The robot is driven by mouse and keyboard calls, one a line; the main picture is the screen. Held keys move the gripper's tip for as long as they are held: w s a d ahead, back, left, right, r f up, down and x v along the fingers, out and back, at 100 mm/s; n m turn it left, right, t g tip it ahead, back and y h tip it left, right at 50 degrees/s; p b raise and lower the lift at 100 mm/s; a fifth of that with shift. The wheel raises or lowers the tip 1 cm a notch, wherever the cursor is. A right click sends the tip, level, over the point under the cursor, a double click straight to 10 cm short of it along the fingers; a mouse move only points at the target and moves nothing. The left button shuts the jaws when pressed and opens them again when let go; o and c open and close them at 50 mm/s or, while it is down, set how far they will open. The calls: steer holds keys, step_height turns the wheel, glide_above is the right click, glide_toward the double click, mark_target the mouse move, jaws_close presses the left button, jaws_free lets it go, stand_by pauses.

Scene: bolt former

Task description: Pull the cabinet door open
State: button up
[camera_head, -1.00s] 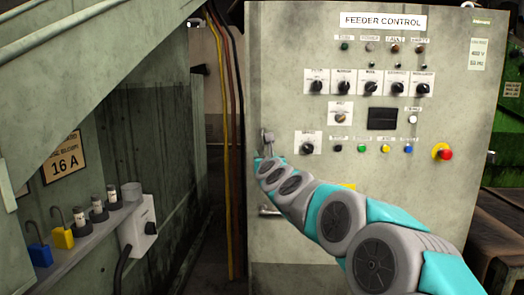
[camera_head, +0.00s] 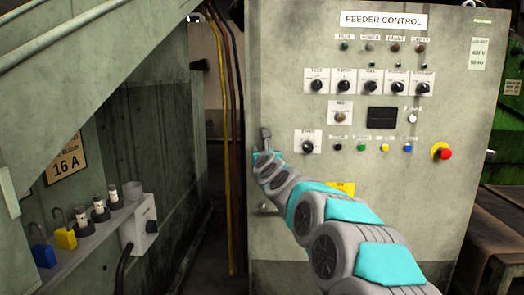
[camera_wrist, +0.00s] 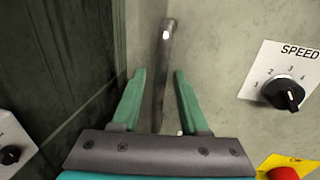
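The cabinet door (camera_head: 425,190) is the pale grey front labelled FEEDER CONTROL, and it looks shut in the head view. Its upright metal handle (camera_wrist: 166,50) runs down the wrist view near the door's left edge. My gripper (camera_wrist: 160,73) is open, with one teal finger on each side of the handle. A gap shows between the handle and each finger. In the head view my gripper (camera_head: 264,152) is at the door's left edge, small and partly hidden by my wrist. The handle's lower end (camera_head: 267,208) shows below my arm.
A speed knob (camera_wrist: 284,93) is right of my gripper. Several knobs, buttons and a red emergency stop (camera_head: 442,151) are on the door. Yellow and dark cables (camera_head: 227,130) hang left of the cabinet. A shelf with padlocks (camera_head: 65,238) is at left.

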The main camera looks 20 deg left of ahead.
jaws_close()
stand_by(1.2)
